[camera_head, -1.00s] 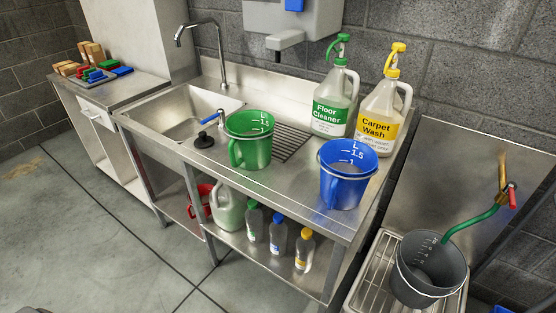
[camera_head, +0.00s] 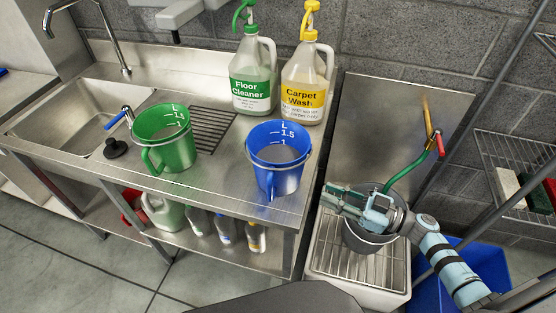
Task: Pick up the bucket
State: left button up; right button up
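The dark grey bucket (camera_head: 372,240) stands on the grated low sink at the right. My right gripper (camera_head: 340,200) lies across the top of the bucket, its fingers pointing left over the rim. The gripper and wrist hide much of the bucket's mouth, and its handle cannot be made out. I cannot tell whether the fingers are open or touch the bucket. A green hose (camera_head: 408,170) runs from the wall tap down behind the gripper. My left gripper is not in view.
A blue measuring jug (camera_head: 277,170) and a green jug (camera_head: 166,150) stand on the steel counter to the left. Floor cleaner (camera_head: 252,85) and carpet wash (camera_head: 304,90) bottles stand behind. A blue bin (camera_head: 480,262) and a wire shelf (camera_head: 500,150) are at the right.

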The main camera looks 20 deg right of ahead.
aim_at(270, 200)
jog(key=s+a+r+n+g+y, duration=0.2)
jog(key=a+r+n+g, duration=0.1)
jog(key=a+r+g, duration=0.1)
jog(key=x, duration=0.4)
jog(key=p+x, duration=0.1)
jog(key=x, duration=0.7)
jog(key=shift+s+a+f, duration=0.1)
jog(key=shift+a, duration=0.4)
jog(key=shift+d, duration=0.1)
grip_shut()
